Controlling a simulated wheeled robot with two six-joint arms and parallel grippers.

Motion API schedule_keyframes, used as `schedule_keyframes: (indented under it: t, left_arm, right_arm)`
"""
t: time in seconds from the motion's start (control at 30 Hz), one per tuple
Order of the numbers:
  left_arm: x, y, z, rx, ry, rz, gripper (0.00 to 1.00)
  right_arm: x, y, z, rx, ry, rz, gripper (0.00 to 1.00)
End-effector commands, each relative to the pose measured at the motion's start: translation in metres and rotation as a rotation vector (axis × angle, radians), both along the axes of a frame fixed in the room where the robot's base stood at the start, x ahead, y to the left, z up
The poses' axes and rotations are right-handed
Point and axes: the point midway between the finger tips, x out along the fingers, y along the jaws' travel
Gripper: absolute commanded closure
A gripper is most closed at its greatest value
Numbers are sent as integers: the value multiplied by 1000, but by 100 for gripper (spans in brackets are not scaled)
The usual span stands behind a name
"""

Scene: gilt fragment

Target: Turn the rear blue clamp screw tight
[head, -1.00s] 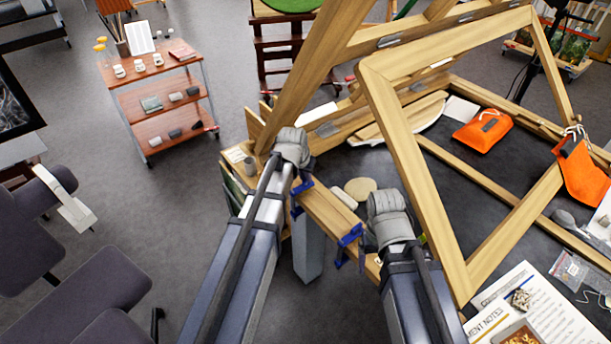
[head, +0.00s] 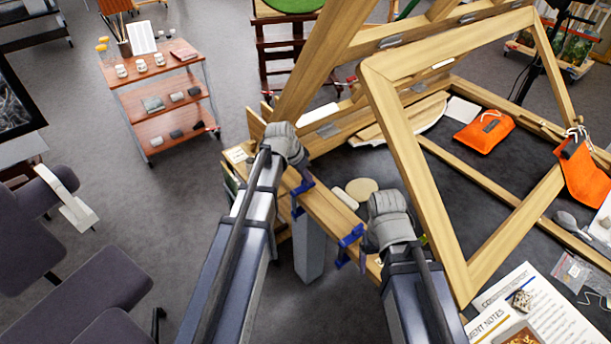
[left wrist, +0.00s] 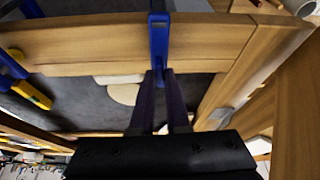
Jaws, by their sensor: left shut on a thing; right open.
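The rear blue clamp (head: 301,188) grips the wooden rail (head: 325,210) of the bench edge. It also shows in the left wrist view (left wrist: 158,40), upright across the rail. My left gripper (left wrist: 160,78) is shut on the lower end of this clamp, at its screw; the fingertips hide most of the screw. In the head view my left wrist (head: 286,148) covers the fingers. The front blue clamp (head: 349,240) sits nearer on the same rail, beside my right gripper (head: 388,220). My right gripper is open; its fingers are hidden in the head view.
A large wooden frame (head: 415,180) leans over the dark tabletop right of my right arm. Orange pouches (head: 483,132), a pale round disc (head: 361,188) and printed notes (head: 530,300) lie on the bench. A wooden shelf cart (head: 165,100) stands left, with open floor between.

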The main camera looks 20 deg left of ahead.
Motion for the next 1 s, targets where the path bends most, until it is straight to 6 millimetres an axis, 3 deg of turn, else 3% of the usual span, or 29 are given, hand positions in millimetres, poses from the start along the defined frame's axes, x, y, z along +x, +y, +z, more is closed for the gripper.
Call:
schedule_keyframes:
  t: [0.3, 0.33, 0.6, 1.0]
  left_arm:
    - [-1, 0, 0, 1, 4, 0, 100]
    - [-1, 0, 0, 1, 4, 0, 84]
    - [-1, 0, 0, 0, 2, 0, 56]
    - [-2, 1, 6, 0, 1, 1, 56]
  right_arm:
    - [0, 0, 0, 0, 0, 0, 18]
    - [0, 0, 0, 0, 0, 0, 18]
    - [0, 0, 0, 0, 0, 0, 18]
    - [0, 0, 6, 0, 0, 0, 18]
